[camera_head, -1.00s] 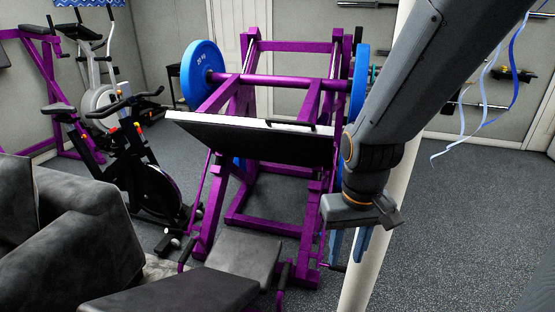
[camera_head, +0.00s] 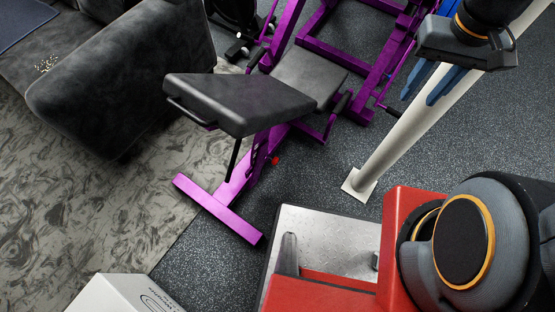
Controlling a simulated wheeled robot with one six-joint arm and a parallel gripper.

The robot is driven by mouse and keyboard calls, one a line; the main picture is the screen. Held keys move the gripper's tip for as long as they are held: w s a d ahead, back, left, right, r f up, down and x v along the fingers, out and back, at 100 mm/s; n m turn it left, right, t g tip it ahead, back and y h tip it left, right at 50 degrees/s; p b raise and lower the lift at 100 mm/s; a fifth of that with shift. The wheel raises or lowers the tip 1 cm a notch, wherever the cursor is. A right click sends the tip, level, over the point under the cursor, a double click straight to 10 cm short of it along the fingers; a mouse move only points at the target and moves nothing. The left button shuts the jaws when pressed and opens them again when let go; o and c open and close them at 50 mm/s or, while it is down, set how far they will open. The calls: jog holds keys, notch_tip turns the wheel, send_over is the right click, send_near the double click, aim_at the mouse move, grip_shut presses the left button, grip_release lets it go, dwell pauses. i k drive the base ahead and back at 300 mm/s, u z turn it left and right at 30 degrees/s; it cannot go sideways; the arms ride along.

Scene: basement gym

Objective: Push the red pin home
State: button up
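A small red pin (camera_head: 275,160) shows on the purple frame of the leg press (camera_head: 224,208), under its black padded seat (camera_head: 240,101). Only its red end shows; how far it sits in the frame cannot be told.
The white post (camera_head: 395,145) stands on the floor right of the machine. A dark sofa (camera_head: 120,85) is at the left on a patterned rug (camera_head: 75,200). A white box (camera_head: 120,295) is at the bottom. Speckled floor is free around the machine's right side.

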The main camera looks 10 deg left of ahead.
aim_at(274, 161)
jog(key=k, duration=0.9)
jog(key=z, duration=0.6)
jog(key=i, duration=0.75)
jog(key=u, duration=1.85)
